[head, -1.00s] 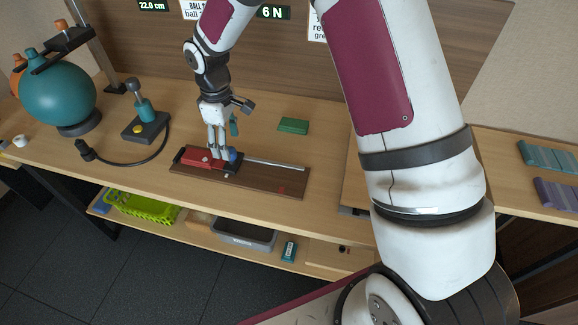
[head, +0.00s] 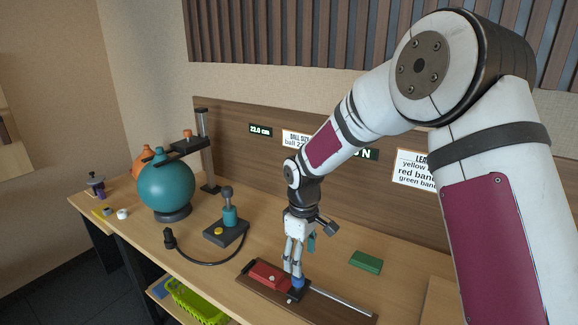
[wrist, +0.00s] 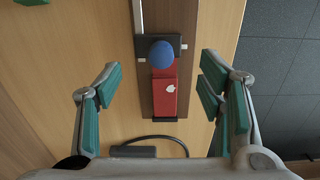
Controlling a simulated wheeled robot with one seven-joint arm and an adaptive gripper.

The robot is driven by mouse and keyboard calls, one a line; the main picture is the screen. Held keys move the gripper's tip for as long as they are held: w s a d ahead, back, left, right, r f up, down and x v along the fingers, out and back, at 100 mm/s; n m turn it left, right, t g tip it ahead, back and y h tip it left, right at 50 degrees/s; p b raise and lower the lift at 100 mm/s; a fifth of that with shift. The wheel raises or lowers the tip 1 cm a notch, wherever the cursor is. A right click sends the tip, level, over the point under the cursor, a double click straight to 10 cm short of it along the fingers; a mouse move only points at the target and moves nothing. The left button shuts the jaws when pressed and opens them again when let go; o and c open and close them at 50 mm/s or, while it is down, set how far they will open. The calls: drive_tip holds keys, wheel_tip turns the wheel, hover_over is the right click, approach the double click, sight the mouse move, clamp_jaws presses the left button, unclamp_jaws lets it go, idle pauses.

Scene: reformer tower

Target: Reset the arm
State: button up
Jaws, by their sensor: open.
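My gripper (head: 293,272) points down over the rail device at the front of the bench. In the wrist view its two green-padded fingers (wrist: 158,100) are spread wide with nothing between the pads. Beyond and between them lies the device, with a blue knob (wrist: 160,54) on a dark carriage and a red block (wrist: 164,95) on a brown board. In the head view the red block (head: 268,274) sits left of the fingertips and the blue knob (head: 298,282) is right by them. I cannot tell from the head view whether the fingers touch the knob.
A green block (head: 366,262) lies to the right. A panel with labels (head: 262,131) rises behind. A lime basket (head: 195,303) is below.

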drive_tip(key=s+d+r+m+t+p, duration=0.15)
drive_tip(key=s+d+r, duration=0.25)
drive_tip(key=s+r, duration=0.45)
drive_tip(key=s+d+r+m+t, duration=0.1)
drive_tip(key=s+d+r+m, duration=0.35)
drive_tip(key=r, duration=0.65)
drive_tip(key=s+d+r+m+p, duration=0.1)
drive_tip(key=s+d+r+m, duration=0.1)
drive_tip(key=s, duration=0.8)
drive_tip(key=s+d+r+m+t+p, duration=0.1)
drive_tip(key=s+d+r+m, duration=0.1)
drive_tip(key=s, duration=0.9)
drive_tip(key=shift+r, duration=0.7)
